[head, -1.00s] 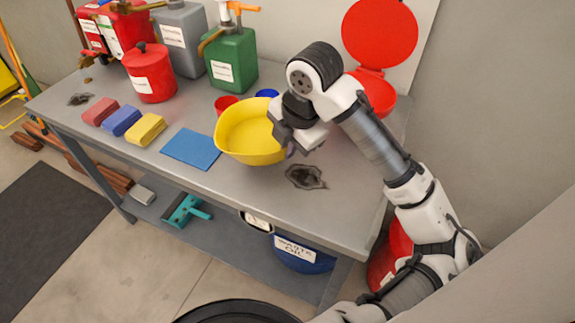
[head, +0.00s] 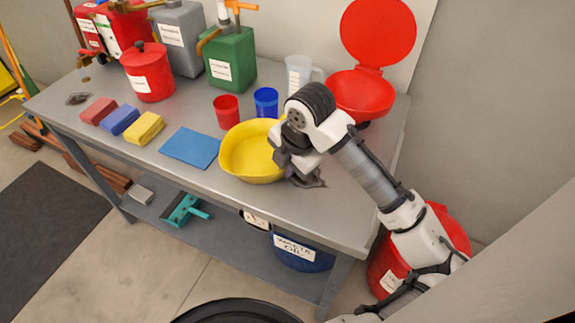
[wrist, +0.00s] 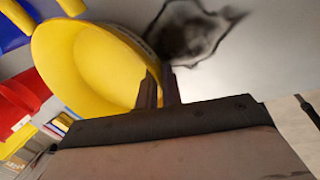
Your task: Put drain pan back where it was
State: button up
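The yellow drain pan (head: 245,157) is a round, upright, empty bowl over the front middle of the bench. My gripper (head: 290,160) is at its right side, with the pan's right rim partly hidden behind it. In the wrist view, the two dark fingers (wrist: 159,88) close on the rim of the drain pan (wrist: 85,60). I cannot tell whether the pan's underside touches the bench top (head: 240,196).
A blue cloth (head: 190,148) lies left of the pan. A red cup (head: 227,112), a blue cup (head: 266,102) and a clear jug (head: 299,75) stand behind it. An open red container (head: 362,95) is at back right. A dark stain (wrist: 187,32) lies beside the pan.

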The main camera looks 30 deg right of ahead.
jog(key=o, duration=0.3)
jog(key=shift+r, duration=0.1)
jog(key=shift+r+p, duration=0.2)
jog(key=shift+p, duration=0.1)
jog(key=b+v, duration=0.1)
jog(key=v, duration=1)
jog(key=shift+s+r, duration=0.15)
jog(key=shift+r, duration=0.2)
jog(key=shift+c, duration=0.2)
dwell(0.3)
